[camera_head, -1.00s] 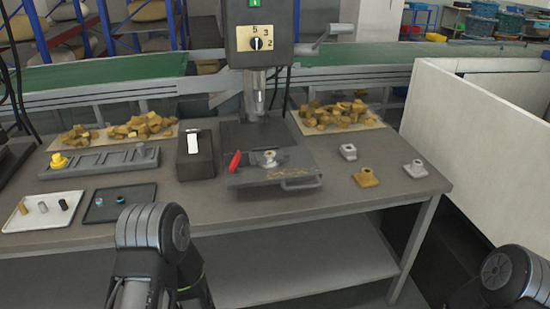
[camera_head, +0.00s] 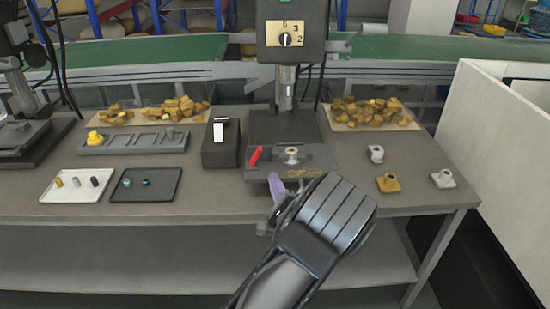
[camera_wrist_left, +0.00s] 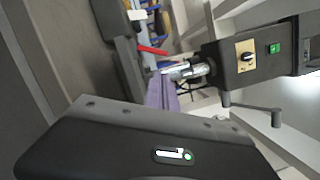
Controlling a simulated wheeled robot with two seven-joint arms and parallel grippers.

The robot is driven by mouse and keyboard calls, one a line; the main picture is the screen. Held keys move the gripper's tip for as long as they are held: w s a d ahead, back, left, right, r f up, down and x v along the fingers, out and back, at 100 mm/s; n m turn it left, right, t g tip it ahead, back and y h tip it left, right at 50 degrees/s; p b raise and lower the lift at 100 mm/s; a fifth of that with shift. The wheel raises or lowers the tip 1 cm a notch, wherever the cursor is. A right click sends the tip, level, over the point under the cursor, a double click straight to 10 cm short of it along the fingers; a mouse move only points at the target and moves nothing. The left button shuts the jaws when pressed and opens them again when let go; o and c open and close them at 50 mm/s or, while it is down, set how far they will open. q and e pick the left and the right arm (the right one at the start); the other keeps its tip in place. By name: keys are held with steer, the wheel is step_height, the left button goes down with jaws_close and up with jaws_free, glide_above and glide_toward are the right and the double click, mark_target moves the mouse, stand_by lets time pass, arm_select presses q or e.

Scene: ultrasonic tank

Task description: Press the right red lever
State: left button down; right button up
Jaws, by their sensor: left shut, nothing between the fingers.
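One red lever (camera_head: 255,156) shows in the head view, tilted up at the left side of the grey vise plate (camera_head: 318,158) under the drill press. It also shows in the left wrist view (camera_wrist_left: 152,50). A metal fitting (camera_head: 291,155) sits on the plate, right of the lever. My left gripper (camera_head: 275,187) has purple fingers, in front of and slightly below the plate's front edge, apart from the lever. The fingers also show in the left wrist view (camera_wrist_left: 161,92), close together with nothing between them. My left wrist hides part of the table edge. My right gripper is out of view.
The drill press head (camera_head: 290,30) stands above the plate. A black box with a white switch (camera_head: 220,143) stands left of the lever. Metal and brass fittings (camera_head: 388,182) lie to the right. Two small trays (camera_head: 146,193) lie at the left.

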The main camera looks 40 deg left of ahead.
mark_target(256, 156)
arm_select(q)
steer(key=shift+w, duration=0.1)
steer(key=p+x, duration=0.2)
steer(key=x, duration=0.7)
steer(key=shift+w+a, duration=0.25)
steer(key=shift+a, duration=0.1)
steer(key=shift+s+a+r+n, duration=0.1)
steer(key=shift+a+r+n, duration=0.1)
steer(key=shift+n, duration=0.6)
steer(key=shift+s+a+r+n+g+h, duration=0.15)
steer(key=shift+r+n+g, duration=0.05)
steer(key=shift+n, duration=0.35)
steer(key=shift+s+a+r+n+g+h, duration=0.15)
steer(key=shift+r+n+g, duration=0.1)
steer(key=shift+n, duration=0.3)
steer(key=n, duration=0.2)
steer(key=s+a+n, duration=0.1)
steer(key=n, duration=0.1)
steer(key=shift+a+r+g+h, duration=0.1)
steer(key=shift+r+g+h, duration=0.2)
steer(key=shift+r, duration=0.1)
